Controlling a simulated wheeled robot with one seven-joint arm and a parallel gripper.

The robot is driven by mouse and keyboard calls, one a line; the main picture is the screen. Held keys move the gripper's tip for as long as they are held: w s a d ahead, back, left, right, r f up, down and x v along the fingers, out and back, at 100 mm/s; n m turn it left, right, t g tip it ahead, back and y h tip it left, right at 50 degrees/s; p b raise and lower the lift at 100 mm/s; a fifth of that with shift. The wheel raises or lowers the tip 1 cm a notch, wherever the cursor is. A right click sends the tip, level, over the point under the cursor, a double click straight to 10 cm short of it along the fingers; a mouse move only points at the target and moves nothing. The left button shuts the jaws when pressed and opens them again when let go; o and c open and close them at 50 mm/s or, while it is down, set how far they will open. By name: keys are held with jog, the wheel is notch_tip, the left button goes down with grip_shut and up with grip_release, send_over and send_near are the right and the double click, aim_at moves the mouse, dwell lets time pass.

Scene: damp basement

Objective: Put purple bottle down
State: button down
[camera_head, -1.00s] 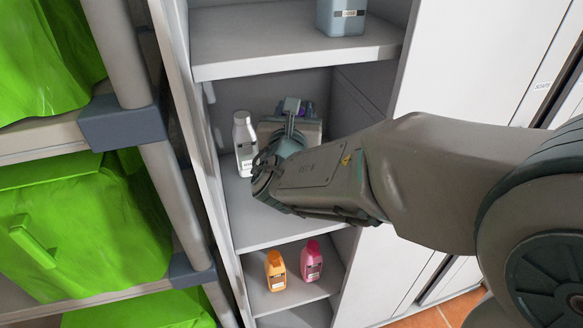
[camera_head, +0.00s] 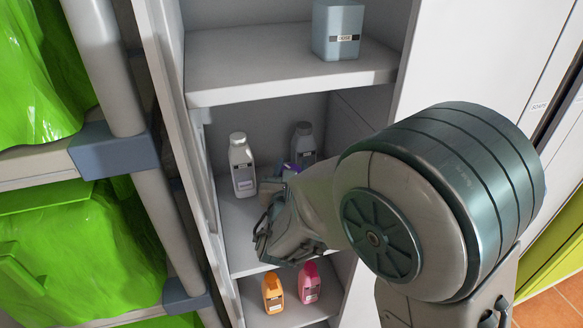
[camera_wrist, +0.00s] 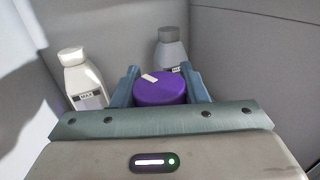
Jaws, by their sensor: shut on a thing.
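The purple bottle (camera_wrist: 160,90) sits between the two blue-grey fingers of my gripper (camera_wrist: 160,76), which is shut on it. In the wrist view I see mainly its round purple top with a small pale patch; its lower part is hidden. In the head view only a sliver of the purple bottle (camera_head: 291,167) shows behind my arm, inside the middle compartment of the cabinet. I cannot tell whether its base touches the shelf (camera_head: 238,228).
A white bottle (camera_head: 241,166) stands left of the purple one, and a grey bottle (camera_head: 303,143) behind it. Orange (camera_head: 272,292) and pink (camera_head: 309,284) bottles stand on the shelf below. A grey-blue container (camera_head: 338,30) stands above. Cabinet walls close in both sides.

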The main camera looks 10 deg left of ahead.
jog(key=shift+f, duration=0.1)
jog(key=c, duration=0.8)
grip_release()
jog(key=shift+c, duration=0.2)
jog(key=shift+r, duration=0.3)
jog(key=s+d+b, duration=0.2)
jog(key=s+b, duration=0.1)
jog(key=s, duration=0.9)
jog(key=shift+f, duration=0.15)
